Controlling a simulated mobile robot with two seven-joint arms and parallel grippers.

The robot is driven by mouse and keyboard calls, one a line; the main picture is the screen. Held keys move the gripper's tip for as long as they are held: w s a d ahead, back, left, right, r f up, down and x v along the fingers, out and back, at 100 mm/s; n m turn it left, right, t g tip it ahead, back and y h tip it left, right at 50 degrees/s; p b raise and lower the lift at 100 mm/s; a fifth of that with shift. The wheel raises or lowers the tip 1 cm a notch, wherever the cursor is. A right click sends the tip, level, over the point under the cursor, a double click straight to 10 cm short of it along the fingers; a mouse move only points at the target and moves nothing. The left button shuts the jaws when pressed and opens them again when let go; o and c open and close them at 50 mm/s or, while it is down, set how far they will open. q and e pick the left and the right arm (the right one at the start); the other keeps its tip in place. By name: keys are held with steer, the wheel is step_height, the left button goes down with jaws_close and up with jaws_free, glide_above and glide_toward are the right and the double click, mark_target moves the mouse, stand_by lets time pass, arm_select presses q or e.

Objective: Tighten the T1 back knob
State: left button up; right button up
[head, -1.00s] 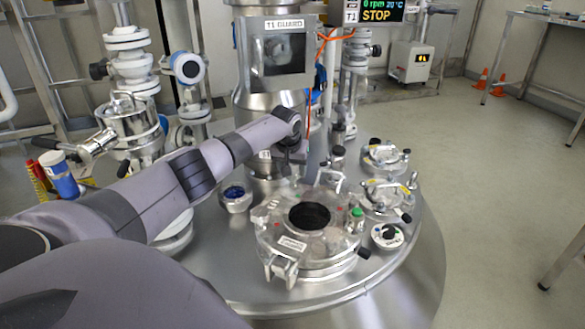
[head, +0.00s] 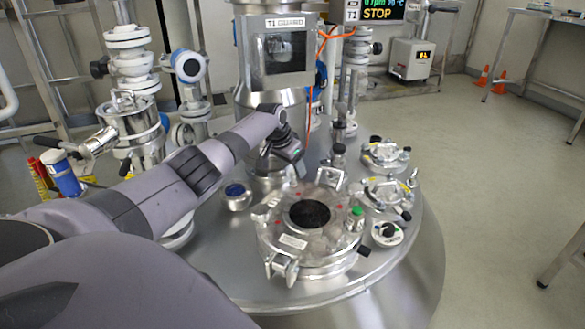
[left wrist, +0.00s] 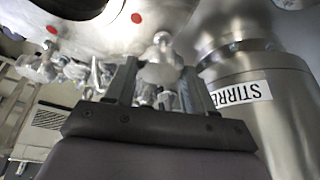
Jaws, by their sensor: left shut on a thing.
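The round manway lid (head: 287,226) with a dark round window (head: 308,213) sits on top of the steel vessel, with clamps and knobs around its rim. My left gripper (head: 298,166) is at the back edge of this lid, beside the stirrer column. In the left wrist view my left gripper (left wrist: 158,88) has its two fingers on either side of a pale metal knob (left wrist: 160,73), and it is shut on that knob. The lid's rim with red dots (left wrist: 137,18) shows just above it. In the head view the gripper hides the knob. My right gripper is not in view.
The steel stirrer column (left wrist: 240,95) stands close beside the gripper. A blue-capped port (head: 237,194), a green-topped fitting (head: 355,213) and smaller hatches (head: 386,155) stand on the vessel top (head: 215,260). The screen (head: 376,13) reads STOP.

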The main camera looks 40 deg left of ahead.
arm_select(q)
steer(key=m+b, duration=0.1)
steer(key=m+h+b, duration=0.1)
steer(key=b, duration=0.1)
steer(key=shift+f+m, duration=0.3)
steer(key=shift+b, duration=0.45)
steer(key=m+b, duration=0.2)
steer(key=b, duration=0.1)
steer(key=shift+r+h, duration=0.2)
steer(key=shift+h, duration=0.2)
steer(key=shift+r+m+b, duration=0.1)
steer(key=shift+m+b, duration=0.2)
steer(key=shift+b, duration=0.15)
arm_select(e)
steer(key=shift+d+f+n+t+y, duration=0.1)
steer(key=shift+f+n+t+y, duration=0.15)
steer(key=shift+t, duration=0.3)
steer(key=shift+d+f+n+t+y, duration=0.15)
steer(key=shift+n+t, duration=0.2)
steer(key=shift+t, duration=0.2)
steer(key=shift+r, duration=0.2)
arm_select(q)
steer(key=o, duration=1.1)
steer(key=shift+a, duration=0.1)
steer(key=shift+c, duration=0.2)
